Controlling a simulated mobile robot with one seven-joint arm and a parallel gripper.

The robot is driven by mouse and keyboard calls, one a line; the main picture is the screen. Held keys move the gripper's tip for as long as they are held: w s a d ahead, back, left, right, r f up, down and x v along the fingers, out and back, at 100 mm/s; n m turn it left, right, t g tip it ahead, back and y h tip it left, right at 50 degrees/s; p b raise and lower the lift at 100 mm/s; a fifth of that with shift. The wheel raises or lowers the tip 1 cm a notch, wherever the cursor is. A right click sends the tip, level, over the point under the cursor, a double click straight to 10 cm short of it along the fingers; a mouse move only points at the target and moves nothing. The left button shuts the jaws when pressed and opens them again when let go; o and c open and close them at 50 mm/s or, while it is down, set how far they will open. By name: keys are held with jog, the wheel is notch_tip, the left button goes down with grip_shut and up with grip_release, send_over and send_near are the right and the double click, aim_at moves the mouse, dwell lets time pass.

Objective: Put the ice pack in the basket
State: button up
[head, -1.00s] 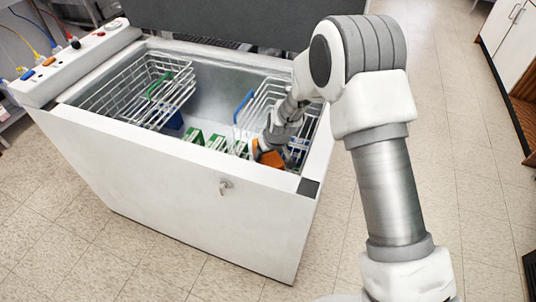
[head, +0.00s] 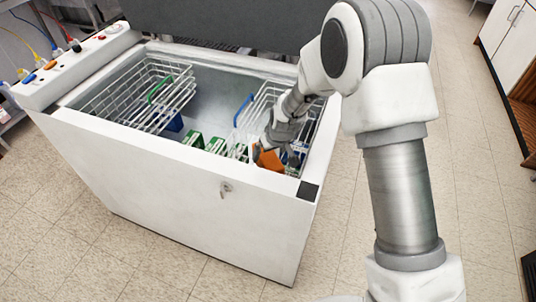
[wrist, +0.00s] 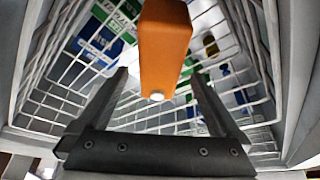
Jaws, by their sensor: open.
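The orange ice pack (head: 270,158) with a small white cap shows at the right-hand wire basket (head: 262,105), the one with a blue handle, in the white chest freezer. In the wrist view the ice pack (wrist: 165,45) stands large, its capped end toward me, between the tips of my gripper (wrist: 160,75). Gaps show on both sides of it. My gripper (head: 280,148) is open, reaching down into the basket from above. The basket's wires (wrist: 245,50) surround the view. I cannot tell what the pack rests on.
A second wire basket (head: 140,95) with a green handle hangs at the freezer's left. Green-and-white boxes (head: 215,146) and a blue item (head: 174,123) lie on the freezer's floor between. The freezer's front wall (head: 170,190) and rim are close by my arm.

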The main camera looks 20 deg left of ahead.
jog(key=p+v, duration=0.1)
jog(key=v, duration=0.6)
jog(key=shift+r, duration=0.35)
jog(key=shift+s+d+r, duration=0.1)
jog(key=shift+d, duration=0.05)
jog(key=s+d+r+m+t+h, duration=0.1)
jog(key=s+d+r+m, duration=0.15)
jog(key=d+r, duration=0.6)
jog(key=s+d+r+m, duration=0.1)
jog(key=s+d+r, duration=0.2)
jog(key=d+r, duration=0.5)
jog(key=s+d+r+m+h, duration=0.1)
jog(key=s+d+r+m, duration=0.1)
jog(key=s+d+r, duration=0.2)
jog(key=s+d+r+m+t, duration=0.1)
jog(key=s+d+r, duration=0.3)
jog(key=s, duration=0.9)
jog(key=d+m, duration=0.1)
jog(key=d, duration=0.2)
jog(key=shift+s+d+m+h, duration=0.25)
jog(key=shift+d+m+h, duration=0.1)
jog(key=shift+h, duration=0.05)
